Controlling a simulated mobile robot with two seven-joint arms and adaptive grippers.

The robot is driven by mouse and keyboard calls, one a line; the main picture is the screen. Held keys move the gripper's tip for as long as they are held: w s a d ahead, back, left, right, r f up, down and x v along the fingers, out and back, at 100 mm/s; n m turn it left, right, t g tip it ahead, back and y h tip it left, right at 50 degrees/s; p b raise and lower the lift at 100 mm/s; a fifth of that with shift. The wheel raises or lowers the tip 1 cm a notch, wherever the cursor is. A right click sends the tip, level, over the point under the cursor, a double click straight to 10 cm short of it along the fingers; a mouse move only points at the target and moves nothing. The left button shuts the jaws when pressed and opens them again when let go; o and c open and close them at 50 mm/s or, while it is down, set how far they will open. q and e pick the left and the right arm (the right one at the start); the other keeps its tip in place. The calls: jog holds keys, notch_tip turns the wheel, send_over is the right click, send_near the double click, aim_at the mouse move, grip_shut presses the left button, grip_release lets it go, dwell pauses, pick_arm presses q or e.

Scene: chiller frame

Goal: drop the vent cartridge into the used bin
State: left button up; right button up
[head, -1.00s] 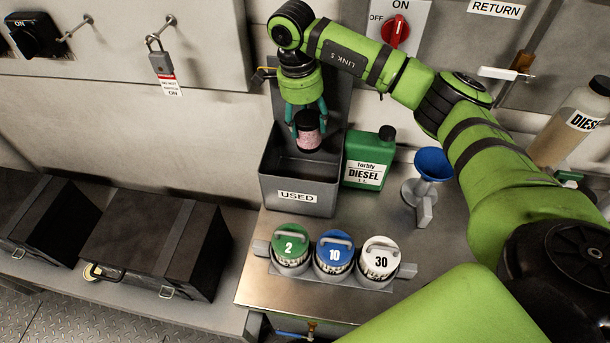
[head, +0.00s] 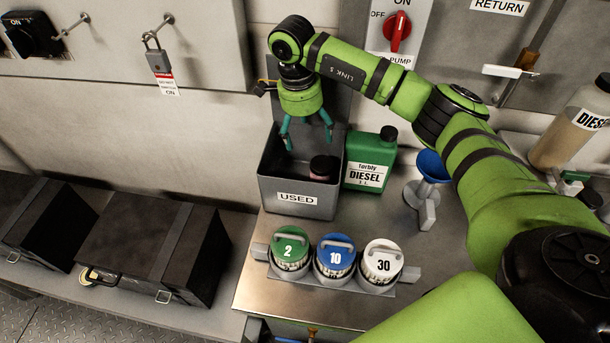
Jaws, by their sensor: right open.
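The vent cartridge (head: 322,168), dark-topped with a pinkish side, is inside the grey used bin (head: 296,199), toward its right side. Its lower part is hidden by the bin's front wall. My right gripper (head: 308,146) is over the bin with its teal fingers spread, empty and apart from the cartridge. The fingertips are near the bin's opening, to the left of the cartridge. My left gripper is not in view.
A green diesel jug (head: 370,160) stands right of the bin, with a blue funnel (head: 432,166) beyond it. Green (head: 290,247), blue (head: 335,254) and white (head: 382,261) lidded canisters stand in front. Black cases (head: 150,240) are at left.

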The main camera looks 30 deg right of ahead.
notch_tip(320, 180, up, 12)
jog(key=a, duration=0.1)
jog(key=shift+w+a, duration=0.2)
jog(key=shift+w, duration=0.05)
dwell(0.5)
